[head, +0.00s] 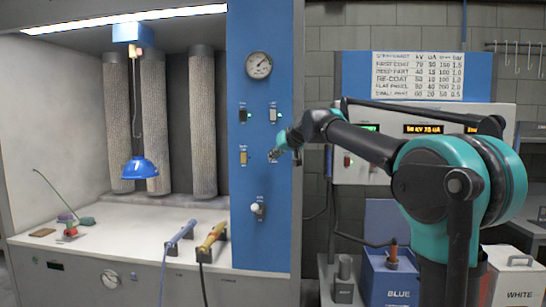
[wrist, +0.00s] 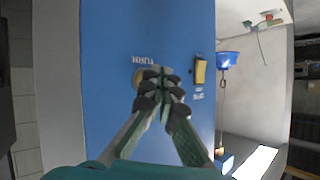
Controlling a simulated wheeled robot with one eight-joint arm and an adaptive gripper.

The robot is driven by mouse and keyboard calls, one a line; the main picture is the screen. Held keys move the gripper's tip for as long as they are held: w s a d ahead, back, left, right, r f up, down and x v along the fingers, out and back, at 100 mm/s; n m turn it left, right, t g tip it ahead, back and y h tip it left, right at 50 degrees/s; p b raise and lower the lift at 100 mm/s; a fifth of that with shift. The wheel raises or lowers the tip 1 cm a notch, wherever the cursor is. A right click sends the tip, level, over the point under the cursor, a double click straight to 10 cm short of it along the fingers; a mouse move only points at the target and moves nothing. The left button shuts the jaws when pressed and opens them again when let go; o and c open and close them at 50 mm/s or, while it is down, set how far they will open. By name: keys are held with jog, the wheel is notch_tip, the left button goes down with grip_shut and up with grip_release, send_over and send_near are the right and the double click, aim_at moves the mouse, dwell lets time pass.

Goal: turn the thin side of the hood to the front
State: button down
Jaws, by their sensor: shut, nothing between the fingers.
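The blue hood (head: 139,171) hangs open side down on a thin rod from a carrier (head: 134,32) at the booth ceiling. I cannot tell its thin side from its thick side at this size. It also shows small in the turned wrist view (wrist: 227,59). My gripper (head: 275,154) is shut and empty, in front of the blue control panel (head: 262,110), well to the right of the hood. In the wrist view my fingertips (wrist: 163,88) are close over a round knob (wrist: 138,77) and partly hide it. I cannot tell whether they touch it.
A yellow switch (head: 243,156) sits left of my fingers; more switches, a gauge (head: 258,65) and a white knob (head: 257,208) share the panel. Two handled tools (head: 212,237) rest on the booth floor. A blue box (head: 390,275) stands at the right.

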jog(key=shift+s, duration=0.2)
jog(key=shift+s+a, duration=0.1)
jog(key=shift+s, duration=2.35)
jog(key=s+d+f+m+g+h, duration=0.1)
jog(key=s+d+f, duration=0.35)
jog(key=f, duration=0.45)
jog(key=s+d+f+g+h, duration=0.1)
jog(key=s+d+f, duration=0.2)
jog(key=d+f, duration=0.4)
jog(key=s+d+f+m+h, duration=0.15)
jog(key=s+d+f, duration=0.25)
jog(key=f, duration=0.6)
jog(key=s+d+f+g+h, duration=0.1)
jog(key=s+d+f, duration=0.3)
jog(key=s+f, duration=0.3)
jog(key=s+d+f+m+g+h, duration=0.1)
jog(key=s+d+f, duration=0.3)
jog(key=s+f, duration=0.4)
jog(key=s+d+f+m+g+h, duration=0.1)
jog(key=s+d+f, duration=0.4)
jog(key=s+f, duration=0.3)
jog(key=shift+s+g+h, duration=0.35)
jog(key=shift+s+g, duration=0.05)
jog(key=shift+s, duration=0.35)
